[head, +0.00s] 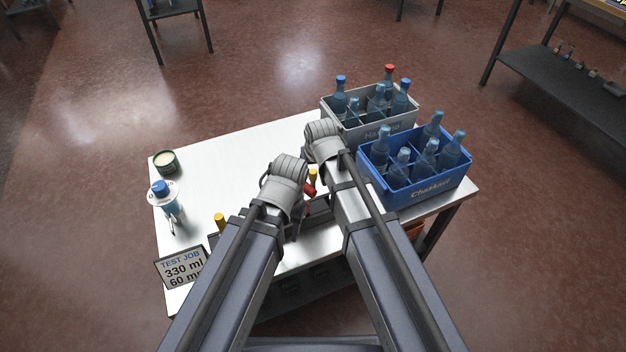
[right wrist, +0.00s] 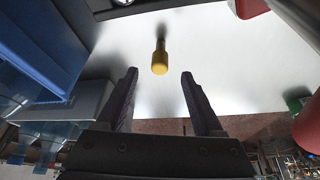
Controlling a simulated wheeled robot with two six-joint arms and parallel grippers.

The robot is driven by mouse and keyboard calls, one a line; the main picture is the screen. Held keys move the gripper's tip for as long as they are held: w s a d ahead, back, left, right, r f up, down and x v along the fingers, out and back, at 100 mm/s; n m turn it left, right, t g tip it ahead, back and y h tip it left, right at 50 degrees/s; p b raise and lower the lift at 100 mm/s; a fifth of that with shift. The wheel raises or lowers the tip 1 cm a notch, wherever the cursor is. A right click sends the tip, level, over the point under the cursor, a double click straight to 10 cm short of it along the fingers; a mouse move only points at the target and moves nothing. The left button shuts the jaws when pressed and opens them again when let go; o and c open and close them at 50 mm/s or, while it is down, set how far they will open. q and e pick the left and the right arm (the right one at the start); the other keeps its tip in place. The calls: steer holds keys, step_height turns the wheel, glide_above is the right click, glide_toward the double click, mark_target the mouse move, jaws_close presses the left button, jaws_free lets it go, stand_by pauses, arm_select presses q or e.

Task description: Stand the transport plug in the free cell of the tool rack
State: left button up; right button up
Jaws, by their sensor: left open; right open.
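A yellow plug (head: 312,177) with a narrower neck stands on the white table beyond the grey rack; it also shows in the right wrist view (right wrist: 160,62), ahead of the right fingertips and roughly between their lines, not touched. The rack (head: 319,214) is mostly covered by my arms, so its cells are not readable. My left gripper (head: 296,218) is open, low beside the rack, its fingers mostly hidden by the wrist. A red thing (head: 309,190) is right beside it. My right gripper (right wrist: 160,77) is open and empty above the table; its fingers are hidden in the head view.
A blue crate (head: 417,193) and a grey crate (head: 352,130) of bottles stand at right. A tin (head: 166,162), a blue-capped bottle (head: 162,190), a yellow-topped item (head: 219,220) and a sign (head: 183,268) are at left. The table (head: 225,155) is clear at left-centre.

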mark_target(313, 172)
arm_select(q)
steer(key=shift+f+b, duration=2.3)
steer(key=shift+b, duration=0.05)
arm_select(e)
steer(key=shift+w+x, duration=0.2)
steer(key=shift+x, duration=2.45)
arm_select(q)
steer(key=shift+r, duration=0.1)
arm_select(e)
steer(key=shift+r, duration=0.25)
steer(key=shift+c, duration=0.2)
jaws_close()
